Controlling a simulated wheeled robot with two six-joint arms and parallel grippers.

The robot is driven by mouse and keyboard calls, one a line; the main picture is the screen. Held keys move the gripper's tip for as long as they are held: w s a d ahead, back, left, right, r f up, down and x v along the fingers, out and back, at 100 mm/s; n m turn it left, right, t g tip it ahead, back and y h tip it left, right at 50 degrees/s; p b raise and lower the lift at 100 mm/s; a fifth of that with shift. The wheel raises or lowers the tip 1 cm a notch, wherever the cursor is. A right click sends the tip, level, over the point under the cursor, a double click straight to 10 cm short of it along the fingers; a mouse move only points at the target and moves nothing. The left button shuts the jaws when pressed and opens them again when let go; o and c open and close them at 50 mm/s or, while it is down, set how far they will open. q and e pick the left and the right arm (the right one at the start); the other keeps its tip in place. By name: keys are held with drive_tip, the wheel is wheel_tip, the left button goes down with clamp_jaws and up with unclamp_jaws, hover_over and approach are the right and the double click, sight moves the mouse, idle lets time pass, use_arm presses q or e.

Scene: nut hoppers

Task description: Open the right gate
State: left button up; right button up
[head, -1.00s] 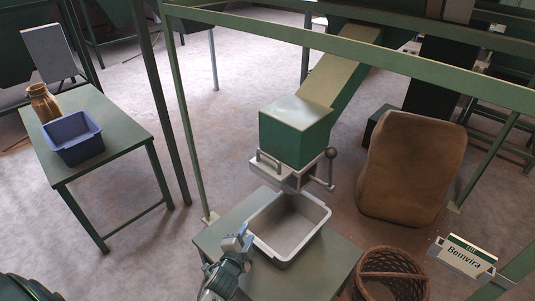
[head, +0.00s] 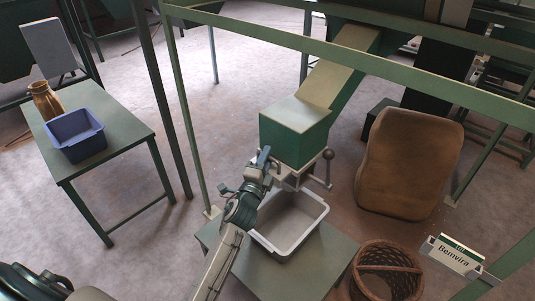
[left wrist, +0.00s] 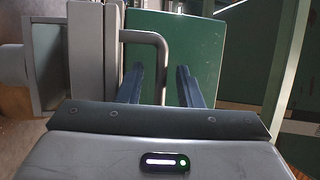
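In the left wrist view the grey bar handle (left wrist: 160,65) stands between the two dark fingers of my left gripper (left wrist: 160,86), which are apart. I cannot tell whether either finger touches it. My right gripper is not in view.
A white bin (head: 290,224) sits on a green table (head: 305,268) below the gate. A blue bin (head: 77,137) is on the left table. Green frame bars cross above.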

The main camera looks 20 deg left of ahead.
use_arm(q)
drive_tip(key=shift+w+r, duration=0.1)
drive_tip(key=shift+w, duration=0.5)
clamp_jaws()
drive_tip(key=shift+s, duration=0.1)
